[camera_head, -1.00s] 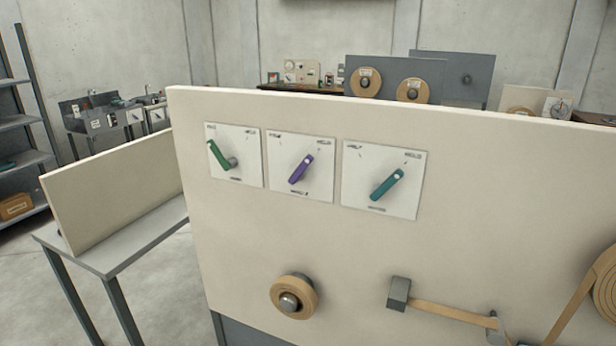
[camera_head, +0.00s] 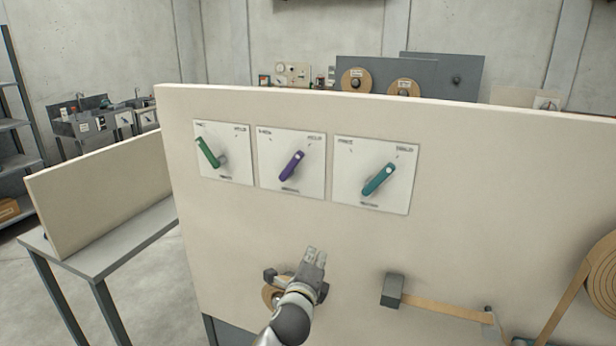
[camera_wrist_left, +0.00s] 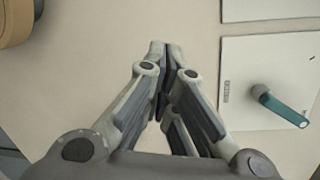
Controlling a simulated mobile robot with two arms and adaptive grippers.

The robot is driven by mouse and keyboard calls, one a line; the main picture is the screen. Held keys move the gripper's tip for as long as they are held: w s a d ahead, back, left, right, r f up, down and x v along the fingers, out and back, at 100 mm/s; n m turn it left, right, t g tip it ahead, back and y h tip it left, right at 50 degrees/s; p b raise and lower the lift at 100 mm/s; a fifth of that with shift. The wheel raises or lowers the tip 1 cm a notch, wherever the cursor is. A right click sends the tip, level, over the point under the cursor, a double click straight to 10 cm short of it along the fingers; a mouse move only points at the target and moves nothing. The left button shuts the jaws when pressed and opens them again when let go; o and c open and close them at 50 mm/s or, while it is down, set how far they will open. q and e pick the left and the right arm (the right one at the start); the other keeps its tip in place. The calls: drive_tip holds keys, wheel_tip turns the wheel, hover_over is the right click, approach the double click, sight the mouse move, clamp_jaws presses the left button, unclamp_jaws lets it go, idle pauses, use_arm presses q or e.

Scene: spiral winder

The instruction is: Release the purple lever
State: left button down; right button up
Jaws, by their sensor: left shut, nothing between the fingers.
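The purple lever (camera_head: 292,165) sits on the middle of three white plates on the upright cream panel, its handle tilted up to the right. A green lever (camera_head: 207,153) is on the left plate, tilted up to the left. A teal lever (camera_head: 378,179) is on the right plate, tilted up to the right. My left gripper (camera_head: 315,254) is shut and empty, below the purple lever and apart from it. In the left wrist view its closed fingertips (camera_wrist_left: 162,46) are over bare panel. A green-teal lever (camera_wrist_left: 284,106) shows there at right. My right gripper is out of view.
A tan roll (camera_head: 269,296) on the panel is partly hidden behind my left gripper. A grey block (camera_head: 393,290) with a tan strip is to its right, leading towards a large coil (camera_head: 597,275). The panel between levers and roll is bare.

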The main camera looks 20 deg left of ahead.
sight(291, 166)
use_arm(q)
wheel_tip(291, 166, up, 14)
drive_tip(key=s+m+t+y, duration=0.1)
drive_tip(key=m+t, duration=0.1)
drive_tip(key=shift+r+t, duration=0.2)
drive_tip(key=shift+t, duration=0.2)
drive_tip(key=w, duration=0.3)
drive_tip(key=w+a+r+p, duration=0.1)
drive_tip(key=w, duration=0.6)
drive_tip(key=shift+a+r+p, duration=0.15)
drive_tip(key=shift+r+p, duration=0.05)
drive_tip(key=shift+p, duration=0.2)
drive_tip(key=a+r+p, duration=0.2)
drive_tip(key=shift+a, duration=0.4)
drive_tip(key=shift+s+a+r, duration=0.1)
drive_tip(key=shift+a, duration=0.2)
drive_tip(key=shift+d, duration=0.1)
